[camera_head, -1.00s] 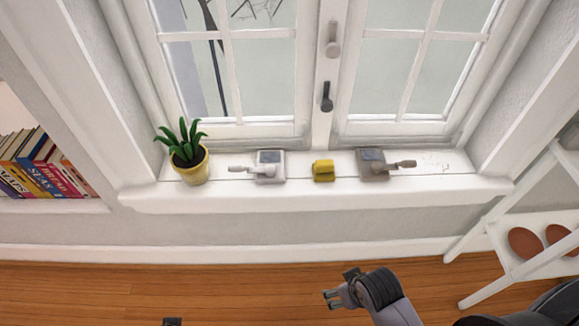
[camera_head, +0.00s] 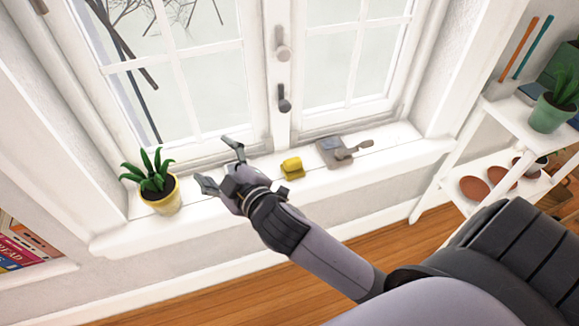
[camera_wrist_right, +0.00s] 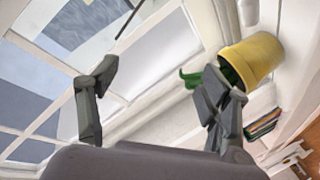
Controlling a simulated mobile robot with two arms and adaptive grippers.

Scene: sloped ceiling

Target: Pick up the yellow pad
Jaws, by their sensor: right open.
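The yellow pad (camera_head: 292,168) is a small yellow block on the white windowsill (camera_head: 240,205), below the middle of the window. My right gripper (camera_head: 217,163) is open over the sill, left of the pad and apart from it, with its fingers pointing left toward the potted plant. In the right wrist view my open right gripper (camera_wrist_right: 158,85) has nothing between its fingers, and the pad does not show there. My left gripper is not in view.
A yellow pot with a green plant (camera_head: 160,193) stands left of my right gripper. A grey device with a handle (camera_head: 340,150) sits right of the pad. Window handles (camera_head: 284,98) stick out above. A white shelf (camera_head: 520,125) with pots stands at the right.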

